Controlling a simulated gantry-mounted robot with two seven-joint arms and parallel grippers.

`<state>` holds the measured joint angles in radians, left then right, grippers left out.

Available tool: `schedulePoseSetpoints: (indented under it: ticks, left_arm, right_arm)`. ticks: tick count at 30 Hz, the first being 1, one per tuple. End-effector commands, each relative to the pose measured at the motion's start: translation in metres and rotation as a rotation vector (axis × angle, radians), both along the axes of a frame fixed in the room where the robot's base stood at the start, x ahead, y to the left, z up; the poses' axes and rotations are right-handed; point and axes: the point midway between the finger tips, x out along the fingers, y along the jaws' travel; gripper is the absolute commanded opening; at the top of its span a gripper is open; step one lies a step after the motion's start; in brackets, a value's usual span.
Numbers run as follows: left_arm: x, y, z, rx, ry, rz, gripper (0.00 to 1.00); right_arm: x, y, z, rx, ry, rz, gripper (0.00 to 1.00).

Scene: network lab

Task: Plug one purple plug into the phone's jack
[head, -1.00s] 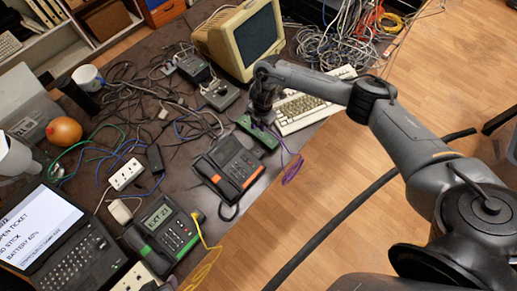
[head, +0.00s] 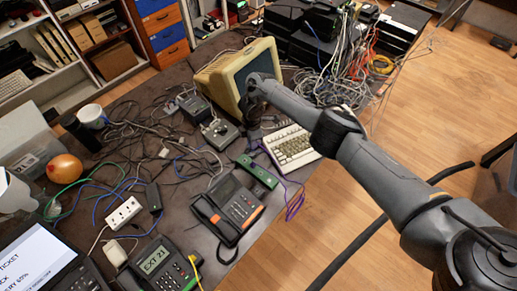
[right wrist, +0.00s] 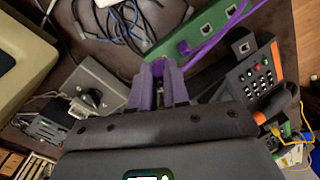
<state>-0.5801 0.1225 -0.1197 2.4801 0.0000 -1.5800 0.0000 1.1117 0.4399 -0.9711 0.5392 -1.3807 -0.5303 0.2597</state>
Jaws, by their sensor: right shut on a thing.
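My right gripper (right wrist: 160,85) is shut on a purple plug (right wrist: 158,66), whose body is mostly hidden between the fingers. In the head view the right gripper (head: 252,132) is beside the monitor and keyboard, partly hidden by its arm. A green box with ports (head: 258,172) lies beyond the phone; it also shows in the right wrist view (right wrist: 205,32). Another purple plug end (right wrist: 183,47) is at this box, and a purple cable (head: 295,203) hangs off the table edge. The dark phone with orange trim (head: 240,208) has a small grey jack (right wrist: 240,46) on its side. My left gripper is out of view.
A second phone showing EXT 21 (head: 158,262) and a laptop (head: 35,262) are at the front. A beige monitor (head: 232,80), keyboard (head: 292,148) and grey box with a knob (head: 220,134) surround the gripper. Tangled cables (head: 140,120) cover the table's left side.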

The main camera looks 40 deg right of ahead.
Motion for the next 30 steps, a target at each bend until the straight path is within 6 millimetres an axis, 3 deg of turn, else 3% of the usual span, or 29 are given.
schedulePoseSetpoints:
  ticks: [3, 20, 24, 27, 30]
  left_arm:
    - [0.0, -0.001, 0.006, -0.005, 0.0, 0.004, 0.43]
    - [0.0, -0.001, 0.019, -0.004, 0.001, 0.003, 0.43]
    - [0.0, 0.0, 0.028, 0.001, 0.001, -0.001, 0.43]
    - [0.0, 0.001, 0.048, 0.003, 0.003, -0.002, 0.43]
    - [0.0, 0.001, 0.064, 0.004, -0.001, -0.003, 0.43]
  right_arm:
    - [0.009, 0.004, 0.01, -0.001, -0.002, -0.068, 0.0]
    - [0.022, 0.017, 0.028, 0.005, 0.0, -0.261, 0.0]
    - [0.025, 0.023, 0.036, 0.004, 0.002, -0.358, 0.0]
    - [0.022, 0.03, 0.05, 0.001, 0.003, -0.522, 0.0]
    - [0.013, 0.035, 0.05, -0.002, 0.003, -0.668, 0.0]
